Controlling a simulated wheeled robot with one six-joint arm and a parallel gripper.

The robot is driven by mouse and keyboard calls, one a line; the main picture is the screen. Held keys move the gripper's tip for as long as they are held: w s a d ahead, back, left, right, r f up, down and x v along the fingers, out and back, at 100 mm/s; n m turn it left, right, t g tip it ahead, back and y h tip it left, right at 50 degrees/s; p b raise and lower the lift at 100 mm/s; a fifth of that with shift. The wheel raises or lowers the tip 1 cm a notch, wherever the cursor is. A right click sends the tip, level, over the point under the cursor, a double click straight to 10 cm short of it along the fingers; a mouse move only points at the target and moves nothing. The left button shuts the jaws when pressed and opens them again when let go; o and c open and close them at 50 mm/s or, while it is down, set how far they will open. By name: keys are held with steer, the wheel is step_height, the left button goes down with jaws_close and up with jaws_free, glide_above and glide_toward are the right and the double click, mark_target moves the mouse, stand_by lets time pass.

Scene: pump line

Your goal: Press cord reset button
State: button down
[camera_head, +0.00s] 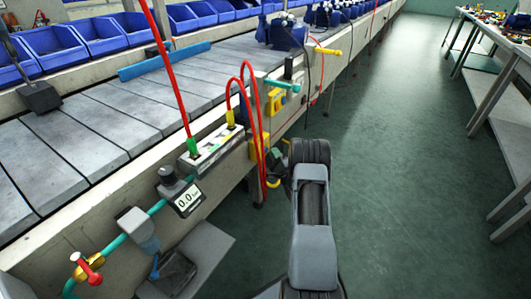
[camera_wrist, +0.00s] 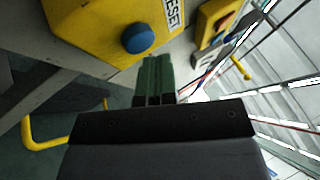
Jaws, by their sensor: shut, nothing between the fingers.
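The cord reset button is a round blue button (camera_wrist: 138,38) on a yellow box (camera_wrist: 90,25) in the wrist view. A white label reading RESET (camera_wrist: 172,12) is beside it. My gripper (camera_wrist: 154,60) is shut and empty, its two dark green fingers side by side. The fingertips appear just below and right of the button in the picture. I cannot tell whether they touch the box. In the head view a yellow box (camera_head: 256,148) shows on the side of the line near my arm's end; the button is not visible there.
Another yellow unit (camera_wrist: 212,20) with a red part is at the upper right of the wrist view. A yellow bent bar (camera_wrist: 30,135) is at left. In the head view, red hoses (camera_head: 252,95) hang near the box. Green floor (camera_head: 400,150) is clear to the right.

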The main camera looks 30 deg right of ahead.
steer(key=shift+w+a, duration=0.25)
steer(key=shift+w, duration=0.35)
stand_by(0.7)
steer(key=shift+s, duration=0.15)
stand_by(0.3)
steer(key=shift+s+d, duration=0.4)
steer(key=shift+s, duration=0.25)
steer(key=shift+s+d, duration=0.4)
steer(key=shift+s, duration=0.35)
steer(key=shift+s+d, duration=0.4)
steer(key=shift+s, duration=0.3)
steer(key=shift+s+d, duration=0.4)
steer(key=shift+s, duration=0.35)
